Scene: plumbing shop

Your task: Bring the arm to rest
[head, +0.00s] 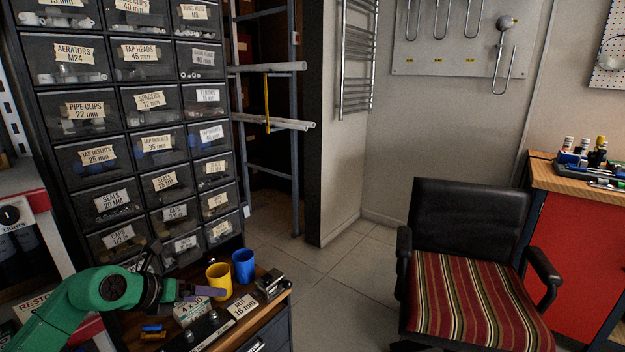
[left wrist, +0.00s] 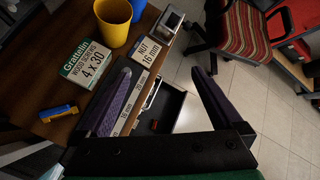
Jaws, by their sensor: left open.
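My left arm is green and comes in from the lower left in the head view. Its gripper (head: 205,291) reaches over the wooden top of a low drawer cabinet (head: 143,333), beside a yellow cup. In the left wrist view the gripper (left wrist: 160,73) has its two purple fingers wide apart with nothing between them touching either finger. Below the fingers are a label reading NUT 16 mm and an open drawer (left wrist: 171,103) with a small red piece (left wrist: 155,124) in it. My right gripper is not in view.
On the cabinet top stand a yellow cup (head: 219,280), a blue cup (head: 243,266), a wood screws box (head: 191,310) and a blue-yellow item (head: 152,328). A labelled drawer rack (head: 118,135) rises behind. A striped chair (head: 465,290) stands right; floor between is clear.

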